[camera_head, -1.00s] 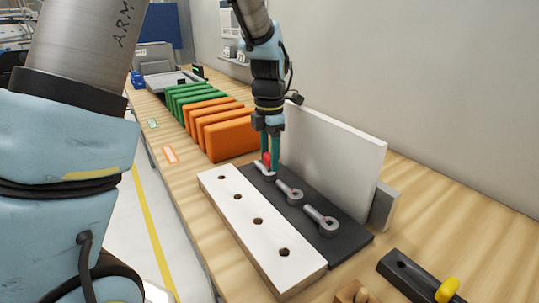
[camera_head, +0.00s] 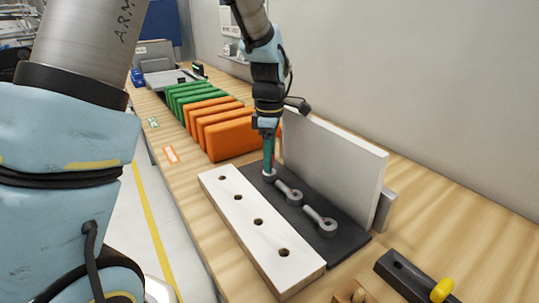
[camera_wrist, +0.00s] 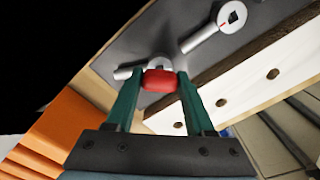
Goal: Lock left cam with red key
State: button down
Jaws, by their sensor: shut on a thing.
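My gripper (camera_head: 269,172) points down at the far left end of the dark grey plate (camera_head: 342,235). Its green fingers are shut on the red key (camera_wrist: 160,80), which shows between the fingertips in the wrist view. The key is over the left cam (camera_wrist: 158,62), whose grey body and lever show just beyond it. In the head view the left cam (camera_head: 269,176) is mostly under the fingers and the key is hidden behind them. How deep the key sits in the cam cannot be seen.
Two more grey cams (camera_head: 291,193) (camera_head: 325,225) lie along the plate. A pale board with holes (camera_head: 240,208) lies in front and a white upright panel (camera_head: 335,160) stands behind. Orange blocks (camera_head: 230,138) stand close left. A black holder with a yellow knob (camera_head: 412,275) is at front right.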

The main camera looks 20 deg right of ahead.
jog(key=shift+s+f+m, duration=0.1)
jog(key=shift+f+m, duration=0.05)
jog(key=shift+m, duration=0.35)
jog(key=m+p, duration=0.1)
jog(key=m, duration=0.3)
jog(key=shift+m, duration=0.4)
jog(key=shift+m, duration=0.7)
jog(key=shift+m+p, duration=0.55)
jog(key=shift+m, duration=1.15)
jog(key=shift+m+p, duration=0.55)
jog(key=shift+m, duration=1.35)
jog(key=shift+r, duration=0.25)
